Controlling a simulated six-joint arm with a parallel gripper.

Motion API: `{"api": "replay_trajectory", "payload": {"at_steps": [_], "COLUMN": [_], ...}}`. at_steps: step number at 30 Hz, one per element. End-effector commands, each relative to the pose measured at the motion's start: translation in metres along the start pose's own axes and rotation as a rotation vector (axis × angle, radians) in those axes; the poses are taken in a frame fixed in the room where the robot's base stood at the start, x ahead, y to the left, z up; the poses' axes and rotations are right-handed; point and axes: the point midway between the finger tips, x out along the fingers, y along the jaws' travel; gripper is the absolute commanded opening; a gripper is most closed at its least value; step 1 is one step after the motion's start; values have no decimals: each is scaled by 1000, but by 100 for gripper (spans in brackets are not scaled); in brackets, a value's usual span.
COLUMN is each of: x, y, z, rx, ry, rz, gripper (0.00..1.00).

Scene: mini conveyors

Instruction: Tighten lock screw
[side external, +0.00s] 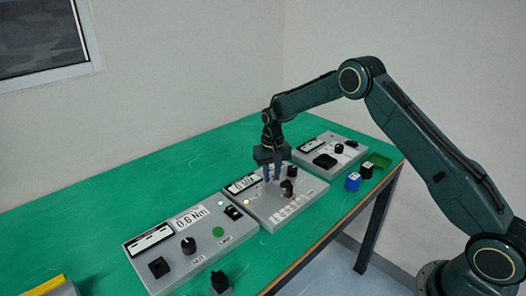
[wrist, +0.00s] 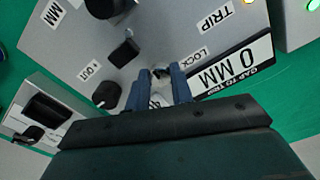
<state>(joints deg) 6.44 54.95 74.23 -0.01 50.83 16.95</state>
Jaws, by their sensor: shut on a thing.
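The lock screw (wrist: 160,72) is a small dark and metallic piece on the grey middle panel, beside the printed word LOCK in the wrist view. My gripper (wrist: 160,88) is shut on the lock screw, its two blue fingers on either side of it. The fingers hide much of the screw. In the side external view my gripper (side external: 272,178) points down at the middle panel (side external: 262,212), and the screw itself cannot be made out there.
Black knobs stand close by on the same panel, including a round knob (wrist: 106,95) and a lever-like block (wrist: 124,50). A display reads 0 MM (wrist: 238,68). Another panel (side external: 160,250) shows 0.6 Nm. The green table (side external: 120,195) is clear behind.

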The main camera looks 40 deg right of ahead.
Motion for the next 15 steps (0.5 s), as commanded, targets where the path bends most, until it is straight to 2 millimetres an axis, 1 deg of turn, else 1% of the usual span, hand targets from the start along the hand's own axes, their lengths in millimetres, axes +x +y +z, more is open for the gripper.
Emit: {"api": "replay_trajectory", "payload": {"at_steps": [6, 7, 10, 15], "x": [-1, -1, -1, 0], "y": [0, 0, 0, 0], "z": [0, 0, 0, 0], "rx": [2, 2, 1, 0], "ry": [0, 0, 0, 0], "rz": [0, 0, 0, 0], "gripper": [0, 25, 44, 45]}}
